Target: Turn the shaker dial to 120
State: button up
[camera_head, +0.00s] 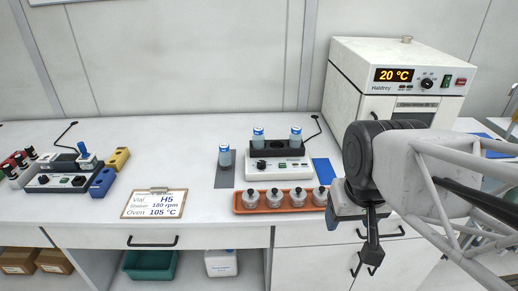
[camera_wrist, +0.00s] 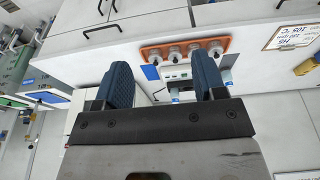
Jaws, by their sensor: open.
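The white unit that looks like the shaker (camera_head: 250,174) stands mid-bench, with a dark dial (camera_head: 262,164) on its front left. The dial's setting is too small to read. A black rack (camera_head: 277,151) on top holds blue-capped bottles. My gripper (camera_head: 371,262) is open and empty, in front of the bench edge, right of the shaker and apart from it. In the wrist view, my blue-padded fingers (camera_wrist: 163,82) are spread wide. The shaker (camera_wrist: 176,73) shows upside down beyond them, partly hidden.
A clipboard (camera_head: 154,204) reads "Shaker 180 rpm". An oven (camera_head: 345,86) showing 20 °C stands back right. Bench between clipboard and tray is clear.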

jog(key=w+a+r+n, duration=0.1)
jog(key=w+a+n, duration=0.15)
jog(key=w, duration=1.05)
jog(key=n+g, duration=0.2)
jog(key=n, duration=0.7)
send_over(262, 163)
jog(key=shift+m, duration=0.25)
jog(key=f, duration=1.2)
jog(key=s+f, duration=0.1)
jog(key=f, duration=0.6)
jog(key=shift+w+a+f, duration=0.15)
jog(key=shift+w+f, duration=0.2)
jog(key=shift+w, duration=0.05)
jog(key=shift+w+f, duration=0.15)
jog(key=shift+f, duration=3.75)
